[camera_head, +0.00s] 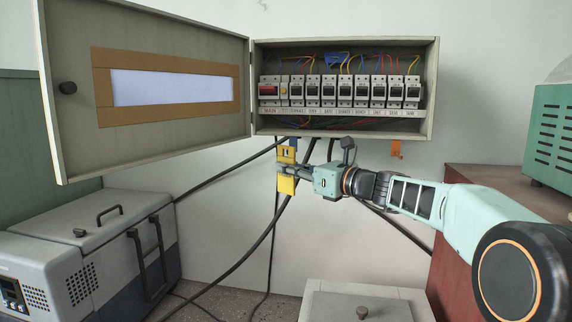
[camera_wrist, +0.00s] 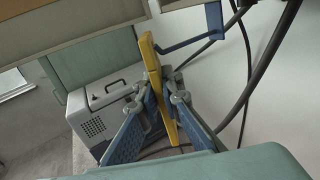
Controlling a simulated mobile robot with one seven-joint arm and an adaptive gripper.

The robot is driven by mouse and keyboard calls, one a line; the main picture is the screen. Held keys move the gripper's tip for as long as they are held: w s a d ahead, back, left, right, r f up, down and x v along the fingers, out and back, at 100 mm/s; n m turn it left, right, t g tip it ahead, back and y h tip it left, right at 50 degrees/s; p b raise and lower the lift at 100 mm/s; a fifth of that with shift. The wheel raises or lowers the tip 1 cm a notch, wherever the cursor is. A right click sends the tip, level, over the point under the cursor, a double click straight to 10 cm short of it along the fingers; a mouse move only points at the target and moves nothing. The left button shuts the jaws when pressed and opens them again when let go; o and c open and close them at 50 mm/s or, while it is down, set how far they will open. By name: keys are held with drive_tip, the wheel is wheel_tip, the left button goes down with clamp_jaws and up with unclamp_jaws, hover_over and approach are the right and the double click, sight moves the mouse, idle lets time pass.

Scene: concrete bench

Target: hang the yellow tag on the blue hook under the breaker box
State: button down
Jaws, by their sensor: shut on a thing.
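The yellow tag (camera_head: 287,185) is upright under the left part of the breaker box (camera_head: 342,130). It also shows edge-on in the wrist view (camera_wrist: 168,122). My gripper (camera_head: 287,170) is shut on the tag around its middle; its two blue fingers close from both sides in the wrist view (camera_wrist: 164,82). The blue hook (camera_head: 293,141) hangs from the box's underside, partly hidden behind the tag's top. In the wrist view the blue hook (camera_wrist: 190,44) reaches toward the tag's upper part. I cannot tell whether the tag's hole is around it.
Black cables (camera_head: 262,232) run down the wall behind the tag. The box door (camera_head: 150,150) stands open at left. A grey cooler-like case (camera_head: 105,240) and a lidded box (camera_head: 362,300) stand below.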

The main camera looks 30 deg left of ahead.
drive_tip(key=shift+w+a+f+p, duration=0.15)
drive_tip(key=shift+w+p, duration=0.2)
drive_tip(key=shift+w, duration=0.1)
drive_tip(key=shift+w+a+f+p, duration=0.1)
drive_tip(key=shift+w+f+p, duration=0.05)
drive_tip(key=shift+w+p, duration=0.3)
drive_tip(key=shift+w+a+f+p, duration=0.15)
drive_tip(key=shift+w+p, duration=0.1)
drive_tip(key=shift+w, duration=0.25)
drive_tip(key=c, duration=2)
unclamp_jaws()
drive_tip(key=shift+c, duration=0.2)
